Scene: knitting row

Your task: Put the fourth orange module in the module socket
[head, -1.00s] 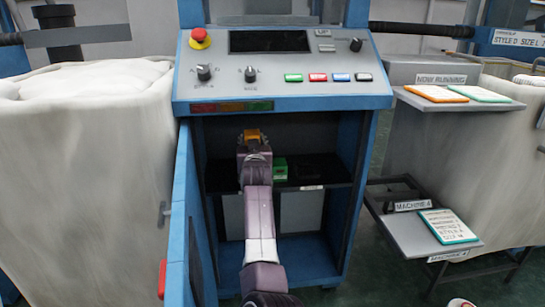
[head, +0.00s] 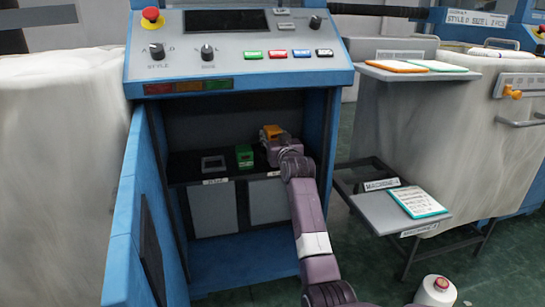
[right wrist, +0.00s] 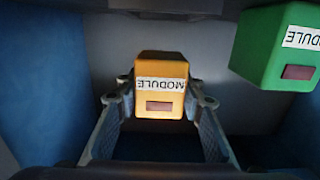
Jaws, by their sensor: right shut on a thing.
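The orange module (head: 272,131) is in my right gripper (head: 278,142), inside the open cabinet above its dark shelf. In the right wrist view the orange module (right wrist: 160,90) sits between the two fingers, its MODULE label upside down. A green module (head: 244,156) stands on the shelf just left of my gripper; it also shows in the right wrist view (right wrist: 280,50). A grey frame with a dark opening (head: 213,163), which looks like a socket, is on the shelf left of the green module. My gripper hides the shelf's right part. My left gripper is not in view.
The blue cabinet door (head: 130,215) stands open at the left. The control panel (head: 240,50) overhangs the opening. A side stand with a grey shelf (head: 385,212) is at the right, and a white cone (head: 435,290) is at the lower right.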

